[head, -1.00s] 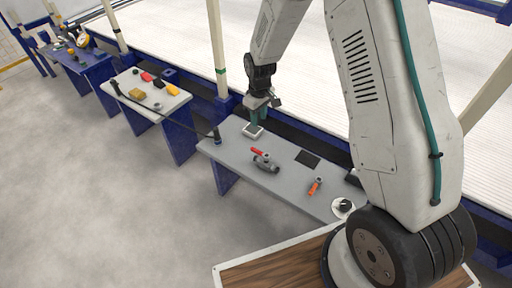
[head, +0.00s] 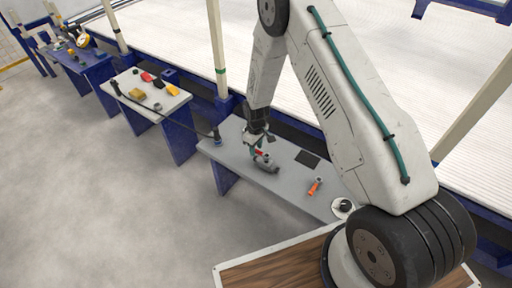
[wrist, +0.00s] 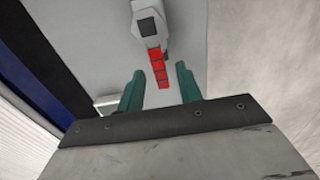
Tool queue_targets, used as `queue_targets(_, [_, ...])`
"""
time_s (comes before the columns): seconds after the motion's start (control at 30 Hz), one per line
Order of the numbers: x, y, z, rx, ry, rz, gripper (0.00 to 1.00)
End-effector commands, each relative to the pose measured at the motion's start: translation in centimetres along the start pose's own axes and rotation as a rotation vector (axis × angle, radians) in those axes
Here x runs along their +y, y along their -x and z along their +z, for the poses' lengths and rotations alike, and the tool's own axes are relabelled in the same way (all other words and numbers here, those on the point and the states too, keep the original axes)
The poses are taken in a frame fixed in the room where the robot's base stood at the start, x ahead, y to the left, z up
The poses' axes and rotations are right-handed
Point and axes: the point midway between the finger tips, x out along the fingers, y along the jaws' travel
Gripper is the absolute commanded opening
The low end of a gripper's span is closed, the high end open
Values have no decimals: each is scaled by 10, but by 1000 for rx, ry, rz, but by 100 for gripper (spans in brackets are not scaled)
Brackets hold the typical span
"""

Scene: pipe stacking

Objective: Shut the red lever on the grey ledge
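The red lever (wrist: 158,68) sits on a grey valve (wrist: 151,24) on the grey ledge (head: 232,150). In the wrist view the lever points from the valve toward my gripper (wrist: 158,85), with its end between the two green fingers. The fingers are apart, and no contact with the lever shows. In the head view the valve (head: 266,164) lies under my gripper (head: 255,148), which partly covers the lever (head: 260,153). I cannot tell the exact height of the fingers over the ledge.
A black square pad (head: 307,159), an orange-handled item (head: 315,186) and a white round dial (head: 343,206) are to the right on the ledge. A dark post (head: 217,135) stands at its left end. Another table (head: 150,112) with several small items is farther left.

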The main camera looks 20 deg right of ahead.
Motion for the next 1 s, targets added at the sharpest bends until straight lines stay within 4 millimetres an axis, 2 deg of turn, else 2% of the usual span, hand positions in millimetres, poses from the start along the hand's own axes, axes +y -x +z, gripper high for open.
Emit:
queue_targets(0.23, [0, -1, 0, 0, 0, 0, 35])
queue_targets(0.27, [0, -1, 0, 0, 0, 0, 30])
queue_targets(0.37, [0, -1, 0, 0, 0, 0, 2])
queue_targets(0.4, [0, -1, 0, 0, 0, 0, 0])
queue_targets(0.73, [2, -1, 0, 0, -26, 0, 0])
queue_targets(1.0, [10, -1, 1, 0, -169, 0, 0])
